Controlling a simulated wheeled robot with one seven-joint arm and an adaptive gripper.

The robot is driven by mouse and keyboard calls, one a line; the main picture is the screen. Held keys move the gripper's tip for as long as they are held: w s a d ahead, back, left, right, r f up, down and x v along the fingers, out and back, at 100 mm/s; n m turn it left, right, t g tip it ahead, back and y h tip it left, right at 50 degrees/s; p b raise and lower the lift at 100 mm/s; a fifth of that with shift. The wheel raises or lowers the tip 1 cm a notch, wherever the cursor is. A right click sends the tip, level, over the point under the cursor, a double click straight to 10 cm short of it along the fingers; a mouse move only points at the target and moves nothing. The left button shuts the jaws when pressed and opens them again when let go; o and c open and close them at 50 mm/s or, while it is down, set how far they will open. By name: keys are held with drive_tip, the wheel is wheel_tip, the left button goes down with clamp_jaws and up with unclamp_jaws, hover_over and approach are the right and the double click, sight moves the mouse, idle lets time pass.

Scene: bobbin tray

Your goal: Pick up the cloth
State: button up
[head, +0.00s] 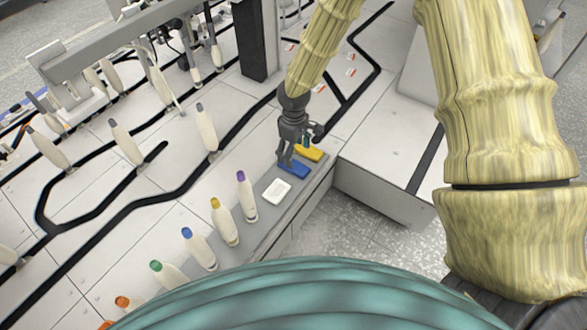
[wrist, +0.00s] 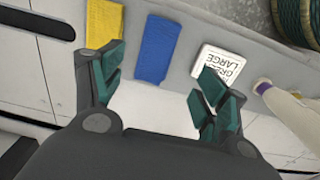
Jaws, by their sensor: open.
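A flat blue cloth-like piece (head: 293,171) lies on the grey strip along the table's front edge. A yellow one (head: 309,153) lies just beyond it; in the wrist view the blue piece (wrist: 157,50) is in the middle and the yellow piece (wrist: 104,22) is at upper left. My gripper (head: 292,157) is above the strip by these pieces. In the wrist view my gripper (wrist: 160,78) has its fingers spread wide with nothing between them, and the blue piece lies ahead of the gap. Its exact height above the strip is hard to tell.
A purple-topped bobbin (head: 246,196) and several other bobbins stand along the strip. A dark post (head: 254,40) rises farther back.

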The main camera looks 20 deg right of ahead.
sight(294, 165)
drive_tip(key=shift+w+d+f+b, duration=0.15)
drive_tip(key=shift+f+b, duration=0.6)
drive_tip(key=shift+f, duration=1.25)
drive_tip(key=shift+w+a+f+b, duration=0.15)
drive_tip(key=shift+f+b, duration=0.6)
drive_tip(key=shift+f, duration=1.2)
drive_tip(key=shift+d, duration=0.1)
drive_tip(key=shift+c, duration=0.2)
drive_tip(key=c, duration=0.9)
